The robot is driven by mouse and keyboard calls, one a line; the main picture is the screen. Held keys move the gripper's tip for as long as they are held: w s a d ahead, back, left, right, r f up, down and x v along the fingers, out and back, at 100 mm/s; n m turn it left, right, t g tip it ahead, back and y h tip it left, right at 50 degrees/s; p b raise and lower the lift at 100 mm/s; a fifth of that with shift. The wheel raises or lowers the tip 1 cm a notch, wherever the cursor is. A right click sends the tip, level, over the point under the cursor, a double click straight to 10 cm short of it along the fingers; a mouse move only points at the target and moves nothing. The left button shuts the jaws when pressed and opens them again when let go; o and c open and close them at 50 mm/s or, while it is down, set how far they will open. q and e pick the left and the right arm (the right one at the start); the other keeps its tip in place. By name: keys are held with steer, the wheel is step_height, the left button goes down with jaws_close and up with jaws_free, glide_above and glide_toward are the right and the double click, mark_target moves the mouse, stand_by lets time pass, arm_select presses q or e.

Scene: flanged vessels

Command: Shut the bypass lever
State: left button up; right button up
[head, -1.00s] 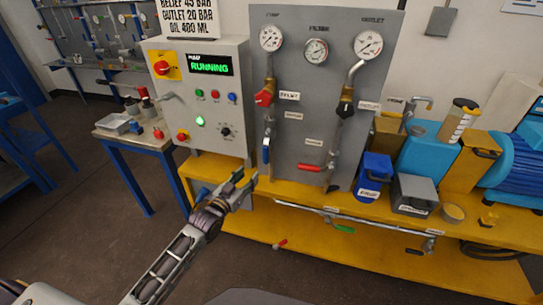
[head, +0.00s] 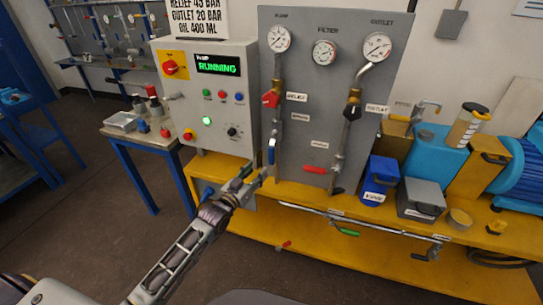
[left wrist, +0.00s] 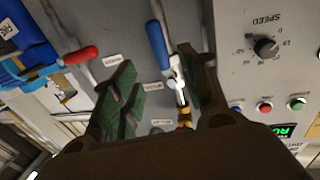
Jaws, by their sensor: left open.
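A blue-handled lever (head: 271,151) hangs on the left pipe of the grey gauge panel. It also shows in the left wrist view (left wrist: 159,44), with its handle along the pipe. A red-handled lever (head: 315,170) sits sideways on the panel's right pipe and also shows in the left wrist view (left wrist: 80,55). The labels by both are too small to read, so I cannot tell which is the bypass lever. My left gripper (head: 251,178) is open just below and left of the blue lever. In the left wrist view the blue lever shows in the gap between its fingers. My right gripper is out of view.
A grey control box (head: 212,97) with a green RUNNING display stands left of the panel, close to my left gripper. A yellow bench (head: 285,228) carries a pipe with a green lever (head: 347,233) along its front. A blue bin (head: 380,180) and a grey box (head: 420,198) stand right.

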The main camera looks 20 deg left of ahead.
mark_target(270, 157)
arm_select(q)
steer(key=x, duration=0.6)
steer(key=shift+w+d, duration=0.1)
steer(key=shift+w, duration=0.25)
steer(key=shift+x, duration=1.95)
steer(key=shift+w+d, duration=0.1)
steer(key=shift+w, duration=0.15)
steer(key=shift+w+b, duration=0.2)
steer(key=shift+b, duration=0.1)
steer(key=shift+w+d, duration=0.1)
steer(key=shift+w, duration=0.15)
steer(key=shift+c, duration=1.4)
jaws_close()
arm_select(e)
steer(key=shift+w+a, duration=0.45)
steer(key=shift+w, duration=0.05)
